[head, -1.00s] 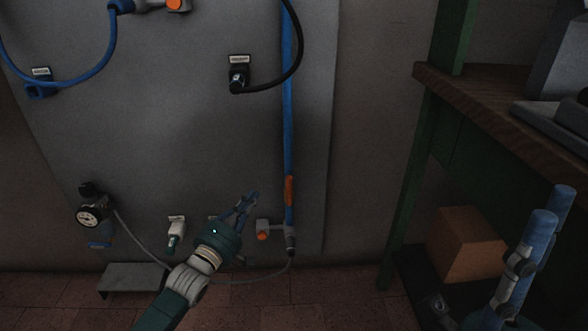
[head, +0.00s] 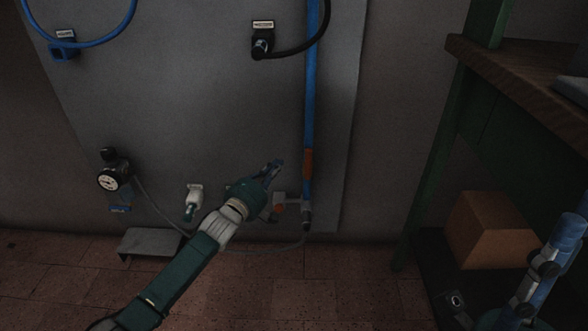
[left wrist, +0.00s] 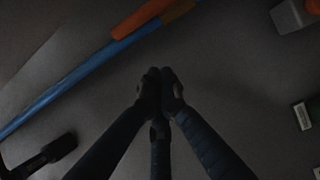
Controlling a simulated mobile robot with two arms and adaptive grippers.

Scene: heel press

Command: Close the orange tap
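An orange piece (head: 307,165) lies along the lower part of the upright blue pipe (head: 312,90) in the head view. In the left wrist view the orange piece (left wrist: 140,18) shows as a bright bar along the blue pipe (left wrist: 75,82), near the top. A pale fitting with an orange knob (head: 279,209) sits just left of the pipe's lower end. My left gripper (head: 275,168) is left of the pipe, close to the panel. Its fingertips (left wrist: 160,75) are together with nothing seen between them, apart from the orange bar.
A gauge (head: 111,179) and a pale fitting with a green end (head: 193,203) are on the panel's lower left. A small grey step (head: 150,241) stands on the floor. A green-legged bench (head: 440,150) and a cardboard box (head: 490,230) are at right.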

